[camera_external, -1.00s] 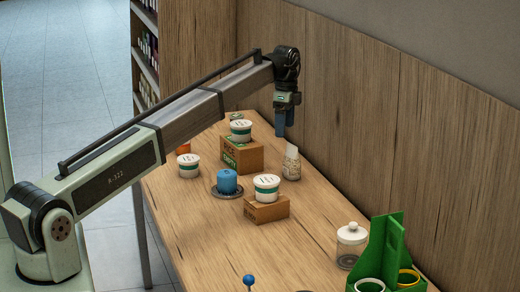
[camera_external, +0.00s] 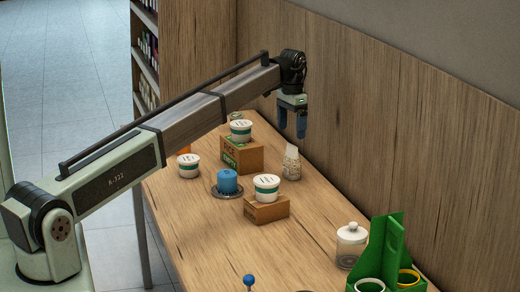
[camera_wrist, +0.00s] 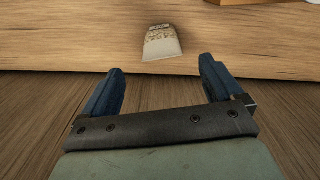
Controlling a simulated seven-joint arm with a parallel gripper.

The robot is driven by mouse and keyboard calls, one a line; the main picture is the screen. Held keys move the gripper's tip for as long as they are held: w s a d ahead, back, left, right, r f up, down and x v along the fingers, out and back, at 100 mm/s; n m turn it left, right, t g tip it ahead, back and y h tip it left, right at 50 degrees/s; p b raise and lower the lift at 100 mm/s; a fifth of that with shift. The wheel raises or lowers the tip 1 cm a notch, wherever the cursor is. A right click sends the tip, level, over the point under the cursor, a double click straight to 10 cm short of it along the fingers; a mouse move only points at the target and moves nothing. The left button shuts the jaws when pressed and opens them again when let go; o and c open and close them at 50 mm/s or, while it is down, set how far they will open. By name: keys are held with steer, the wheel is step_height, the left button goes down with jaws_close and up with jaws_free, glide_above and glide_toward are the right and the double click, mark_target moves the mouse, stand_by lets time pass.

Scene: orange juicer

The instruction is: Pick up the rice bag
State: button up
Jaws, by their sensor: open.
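The rice bag (camera_external: 292,163) is a small whitish packet with a speckled brown lower part. It stands upright on the wooden table near the wall, right of the cardboard boxes. It also shows in the wrist view (camera_wrist: 161,43), at the upper middle, beyond the fingertips. My gripper (camera_external: 292,134) points down above the bag, with its blue fingers apart and a gap between fingertips and bag. In the wrist view the open gripper (camera_wrist: 164,80) has nothing between its fingers.
Cardboard boxes (camera_external: 242,158) (camera_external: 266,211) carry white tubs left of the bag. A blue candle (camera_external: 227,181) stands on a dark dish. A lidded glass jar (camera_external: 351,246) and a green caddy (camera_external: 387,250) are at the front right. The wooden wall (camera_external: 350,120) rises close behind the bag.

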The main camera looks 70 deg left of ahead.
mark_target(291, 160)
step_height(291, 160, down, 12)
steer(key=shift+a+r, duration=0.1)
steer(key=shift+r, duration=0.05)
stand_by(0.5)
steer(key=shift+c, duration=0.2)
steer(key=c, duration=1)
